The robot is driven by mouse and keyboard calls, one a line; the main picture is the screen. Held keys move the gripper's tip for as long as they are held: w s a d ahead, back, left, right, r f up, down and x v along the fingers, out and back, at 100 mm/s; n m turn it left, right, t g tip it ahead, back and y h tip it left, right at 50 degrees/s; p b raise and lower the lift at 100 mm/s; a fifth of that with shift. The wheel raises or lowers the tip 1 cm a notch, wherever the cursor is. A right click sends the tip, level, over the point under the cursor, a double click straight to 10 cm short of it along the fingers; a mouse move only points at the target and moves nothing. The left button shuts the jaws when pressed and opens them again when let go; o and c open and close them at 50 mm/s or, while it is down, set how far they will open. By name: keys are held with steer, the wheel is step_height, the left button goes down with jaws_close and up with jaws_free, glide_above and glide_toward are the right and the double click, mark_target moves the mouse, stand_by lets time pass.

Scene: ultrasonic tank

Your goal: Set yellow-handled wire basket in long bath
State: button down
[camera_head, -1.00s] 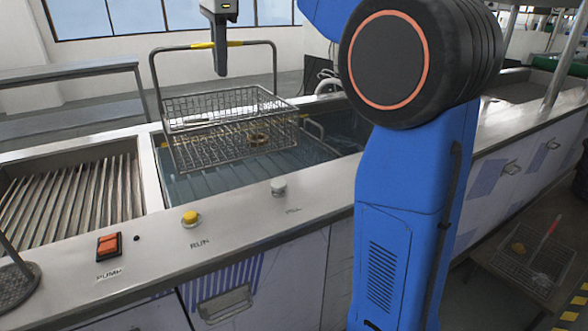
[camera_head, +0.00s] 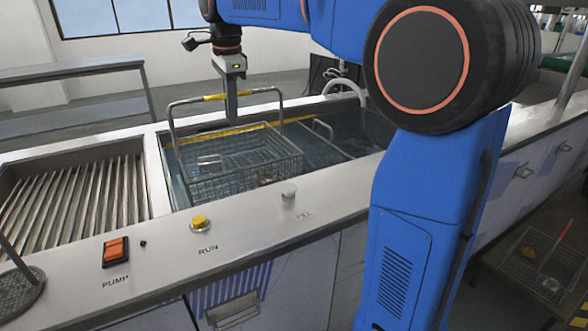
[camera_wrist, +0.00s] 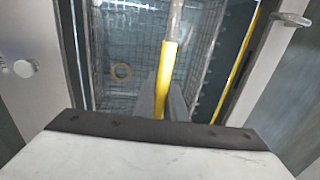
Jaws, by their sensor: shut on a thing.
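The wire basket (camera_head: 241,179) hangs from a tall handle with a yellow grip (camera_head: 214,98). In the head view it is low in the long bath (camera_head: 356,141), its lower part inside the opening and its upper rim near the deck level. My gripper (camera_head: 231,101) is shut on the handle's yellow grip. In the wrist view the yellow grip (camera_wrist: 166,72) runs up between the fingers, with the basket mesh (camera_wrist: 122,47) below. A small tan ring (camera_wrist: 122,71) shows inside the basket. Whether the basket touches the bath floor cannot be seen.
A ribbed basin (camera_head: 75,205) lies left of the bath. On the front deck are an orange PUMP switch (camera_head: 115,251), a yellow RUN button (camera_head: 198,222) and a pale knob (camera_head: 289,190). A yellow strip (camera_wrist: 236,62) runs beside the basket. A metal pipe (camera_head: 345,84) curves at the bath's back.

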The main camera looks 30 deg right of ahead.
step_height(320, 180, down, 10)
steer(key=shift+r, duration=0.2)
stand_by(0.5)
steer(key=c, duration=1.8)
jaws_free()
steer(key=r, duration=0.4)
steer(key=s+r, duration=0.1)
steer(key=r, duration=0.7)
steer(key=shift+s, duration=0.35)
steer(key=shift+f, duration=0.1)
